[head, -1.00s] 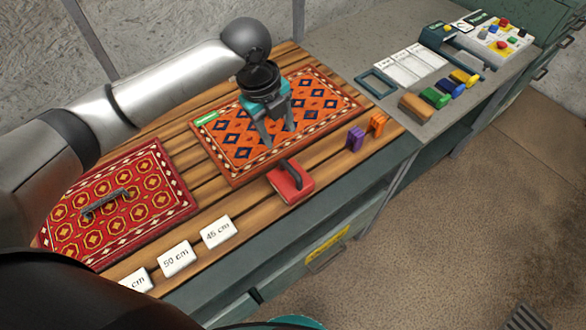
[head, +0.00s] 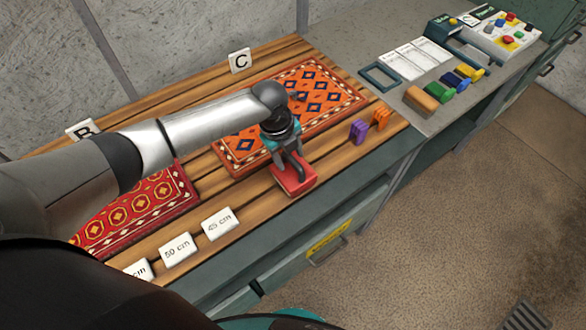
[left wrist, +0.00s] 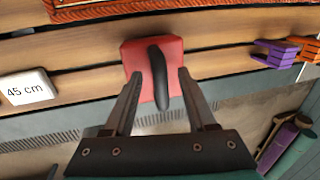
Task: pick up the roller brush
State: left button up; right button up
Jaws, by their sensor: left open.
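A red block with a black arched handle (head: 307,180) lies on the wooden slats in front of the orange rug; it also shows in the left wrist view (left wrist: 138,57). I cannot tell whether it is the roller brush. My left gripper (head: 289,167) is open and low over this block. In the left wrist view its fingers (left wrist: 160,72) stand on either side of the black handle, apart from it. A dark bar-shaped tool seen earlier on the red rug is now hidden behind my left arm. My right gripper is not in view.
The orange rug (head: 340,95) lies behind the block and the red rug (head: 150,208) to the left. Purple (head: 358,131) and orange (head: 381,117) pieces stand to the right. White cards (head: 219,224) line the front edge. Coloured blocks lie on the grey counter (head: 395,100).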

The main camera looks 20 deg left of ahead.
pick_arm(q)
jog(key=shift+w+d+f, duration=0.1)
jog(key=shift+f, duration=0.55)
jog(key=shift+c, duration=0.2)
grip_shut()
jog(key=shift+r, duration=0.1)
dwell(0.6)
